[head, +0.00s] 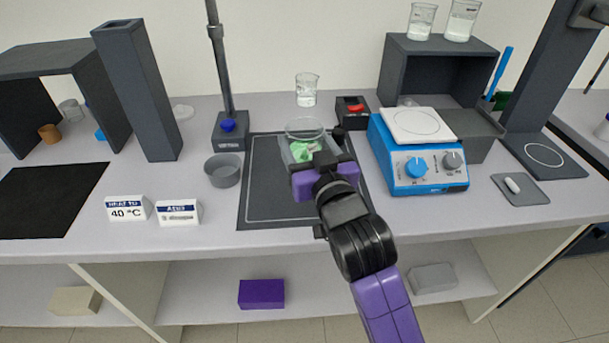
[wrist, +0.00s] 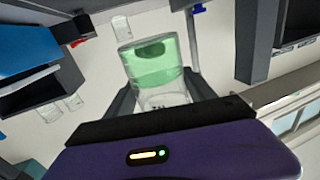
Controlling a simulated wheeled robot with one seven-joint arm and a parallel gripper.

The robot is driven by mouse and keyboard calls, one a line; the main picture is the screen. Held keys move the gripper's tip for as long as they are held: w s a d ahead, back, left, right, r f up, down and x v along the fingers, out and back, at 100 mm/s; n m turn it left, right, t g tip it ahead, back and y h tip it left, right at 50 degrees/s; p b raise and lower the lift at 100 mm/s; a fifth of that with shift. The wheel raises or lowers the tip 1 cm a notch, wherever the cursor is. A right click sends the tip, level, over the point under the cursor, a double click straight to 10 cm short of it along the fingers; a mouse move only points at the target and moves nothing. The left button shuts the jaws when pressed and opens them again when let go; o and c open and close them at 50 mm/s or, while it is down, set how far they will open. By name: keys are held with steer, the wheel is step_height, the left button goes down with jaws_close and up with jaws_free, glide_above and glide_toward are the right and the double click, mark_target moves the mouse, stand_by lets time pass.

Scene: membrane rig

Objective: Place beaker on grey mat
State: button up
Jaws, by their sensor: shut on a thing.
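A clear glass beaker (head: 305,132) with green contents is in my gripper (head: 306,158), over the grey mat. The beaker also shows in the wrist view (wrist: 155,65), between the two dark fingers of my gripper (wrist: 165,100). The fingers are shut on it. The grey mat (head: 268,205) is a dark rectangle with a pale outline, lying on the bench under my gripper. My gripper and arm hide the beaker's lower part and some of the mat. I cannot tell whether the beaker touches the mat.
A blue hotplate (head: 425,175) with a white top stands right of the mat. A grey dish (head: 223,170) is at its left edge, near a stand (head: 229,130). Another beaker (head: 306,90) stands behind the mat, beside a black box with red (head: 352,112). Label signs (head: 178,212) stand front left.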

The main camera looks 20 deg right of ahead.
step_height(320, 180, down, 8)
steer(key=shift+f+b, duration=0.2)
steer(key=shift+b, duration=0.15)
steer(key=shift+f, duration=0.1)
steer(key=shift+f, duration=0.1)
steer(key=o, duration=1.7)
steer(key=shift+c, duration=0.2)
steer(key=s, duration=0.4)
steer(key=s+b, duration=0.1)
steer(key=s, duration=0.3)
steer(key=s+a, duration=0.1)
steer(key=s, duration=0.3)
